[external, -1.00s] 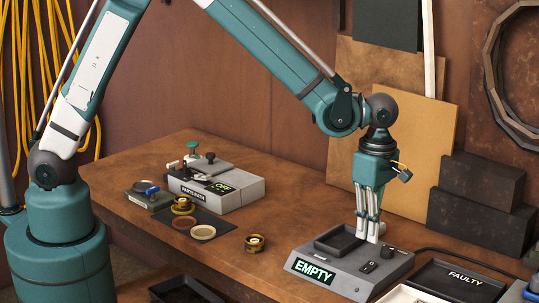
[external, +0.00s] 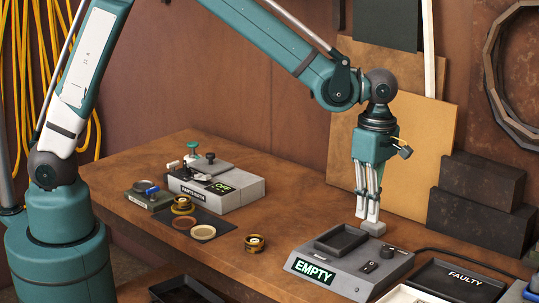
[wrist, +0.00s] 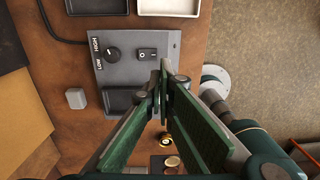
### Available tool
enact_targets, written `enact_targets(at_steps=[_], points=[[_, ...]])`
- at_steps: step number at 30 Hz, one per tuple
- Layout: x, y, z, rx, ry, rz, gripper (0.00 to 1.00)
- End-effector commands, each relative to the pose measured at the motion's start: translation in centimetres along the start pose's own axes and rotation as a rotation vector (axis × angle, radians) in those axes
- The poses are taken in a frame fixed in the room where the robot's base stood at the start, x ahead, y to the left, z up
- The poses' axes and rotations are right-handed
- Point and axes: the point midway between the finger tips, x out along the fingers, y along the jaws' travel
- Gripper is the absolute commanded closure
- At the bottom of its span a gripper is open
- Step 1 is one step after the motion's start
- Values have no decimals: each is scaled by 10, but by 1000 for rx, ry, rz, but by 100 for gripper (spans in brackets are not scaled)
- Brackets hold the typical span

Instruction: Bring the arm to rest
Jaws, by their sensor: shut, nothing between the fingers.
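My gripper (external: 367,216) hangs fingers-down from my arm, above the back of the grey tester box with the EMPTY display (external: 314,269). Its fingers are together and hold nothing; they also show closed in the wrist view (wrist: 166,78). The fingertips are apart from the box's top. In the wrist view the box (wrist: 128,70) shows a knob marked HIGH and LOW, a switch and a dark tray partly covered by my fingers.
A small grey block (external: 374,228) stands by the tester. Left are a parts-wash box (external: 238,190) and brass ring parts (external: 255,243). A FAULTY tray (external: 450,284) is at right. Dark blocks (external: 482,217) and boards (external: 420,150) stand behind.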

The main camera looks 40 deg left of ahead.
Motion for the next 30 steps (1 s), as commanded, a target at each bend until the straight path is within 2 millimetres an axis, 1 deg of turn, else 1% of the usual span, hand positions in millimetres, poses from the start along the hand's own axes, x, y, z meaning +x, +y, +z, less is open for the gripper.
enact_targets(at_steps=[11, 14, 17, 20, 23, 30], points=[[0, 0, -1, 2, -1, 1, 100], [-3, 2, -6, 11, -4, 4, 100], [-8, 6, -15, 30, -10, 10, 100], [-15, 10, -29, 61, -19, 20, 100], [-25, 16, -48, 103, -30, 36, 100], [-50, 29, -102, 229, -55, 85, 100]])
